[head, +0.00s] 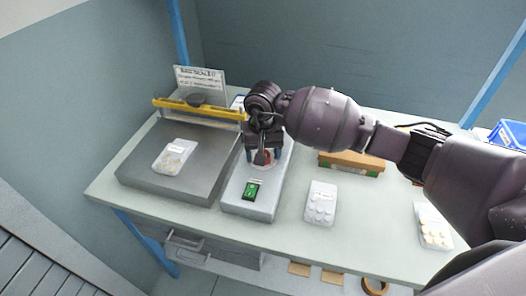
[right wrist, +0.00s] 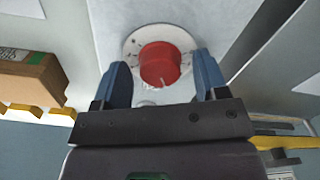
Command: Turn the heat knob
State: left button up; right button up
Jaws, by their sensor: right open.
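The heat knob (right wrist: 160,64) is a red round knob with a small pale mark, set on a white dial plate (right wrist: 134,43) in the right wrist view. My right gripper (right wrist: 163,72) is open, with one blue finger on each side of the knob; I cannot tell whether they touch it. In the head view the right gripper (head: 264,156) points down over the grey control box (head: 238,207), and a bit of the red knob (head: 269,157) shows below it. A green-lit switch (head: 252,190) is on the box's front part. My left gripper is not in view.
The bag sealer (head: 135,172) with its yellow bar (head: 185,107) stands left of the box, a clear pack (head: 174,157) on it. A blister pack (head: 320,203), a cardboard box (head: 350,162) and another pack (head: 434,226) lie to the right. The front bench strip is clear.

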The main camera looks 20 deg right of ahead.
jog(key=c, duration=0.9)
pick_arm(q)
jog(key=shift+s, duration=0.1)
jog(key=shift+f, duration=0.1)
pick_arm(e)
jog(key=m, duration=0.3)
jog(key=shift+m, duration=0.4)
jog(key=m, duration=0.5)
jog(key=shift+r+m, duration=0.1)
jog(key=shift+m, duration=0.2)
jog(key=m+p, duration=0.1)
jog(key=m, duration=0.3)
jog(key=m+p, duration=0.1)
jog(key=m, duration=0.1)
jog(key=shift+m, duration=1)
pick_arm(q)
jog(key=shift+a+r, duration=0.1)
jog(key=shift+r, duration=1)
pick_arm(e)
jog(key=shift+m, duration=0.3)
